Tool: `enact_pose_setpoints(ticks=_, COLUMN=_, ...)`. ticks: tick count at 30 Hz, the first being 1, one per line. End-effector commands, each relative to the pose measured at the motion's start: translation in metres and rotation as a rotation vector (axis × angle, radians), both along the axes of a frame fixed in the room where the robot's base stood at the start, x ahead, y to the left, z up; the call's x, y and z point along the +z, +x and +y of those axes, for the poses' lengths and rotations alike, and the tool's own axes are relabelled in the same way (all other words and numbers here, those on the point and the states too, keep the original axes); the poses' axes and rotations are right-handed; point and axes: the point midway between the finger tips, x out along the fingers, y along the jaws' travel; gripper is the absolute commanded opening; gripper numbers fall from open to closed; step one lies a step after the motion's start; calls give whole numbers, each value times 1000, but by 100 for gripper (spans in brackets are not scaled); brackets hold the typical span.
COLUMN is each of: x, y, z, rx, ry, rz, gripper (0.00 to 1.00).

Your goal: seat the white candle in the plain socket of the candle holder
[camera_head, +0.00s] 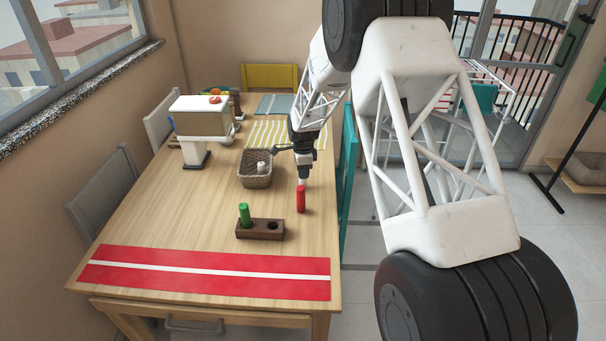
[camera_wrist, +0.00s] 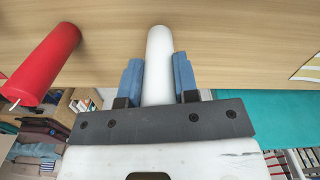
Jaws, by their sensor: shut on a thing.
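My gripper (camera_head: 303,170) is over the right part of the table, just behind the red candle. It is shut on the white candle (camera_wrist: 159,60), which stands out between the blue finger pads in the wrist view. In the head view only a small white part of the candle shows under the fingers. The dark wooden candle holder (camera_head: 246,233) stands nearer the front, to the left of my gripper. A green candle (camera_head: 244,213) stands upright in its left side. A dark, empty socket (camera_head: 272,226) shows on its right side. Socket markings are too small to tell.
A red candle (camera_head: 300,199) stands upright right of the holder; it also shows in the wrist view (camera_wrist: 45,62). A woven basket (camera_head: 256,182) with a white item sits behind the holder. A red runner with a white stripe (camera_head: 205,284) lies in front. Bare table lies left of the holder.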

Motion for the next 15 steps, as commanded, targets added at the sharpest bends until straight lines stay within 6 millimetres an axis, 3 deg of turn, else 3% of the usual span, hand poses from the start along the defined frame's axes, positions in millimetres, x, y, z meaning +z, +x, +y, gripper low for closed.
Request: enact_pose_setpoints(ticks=15, x=73, y=1, z=0, rx=0, ry=1, rz=-3, gripper=4)
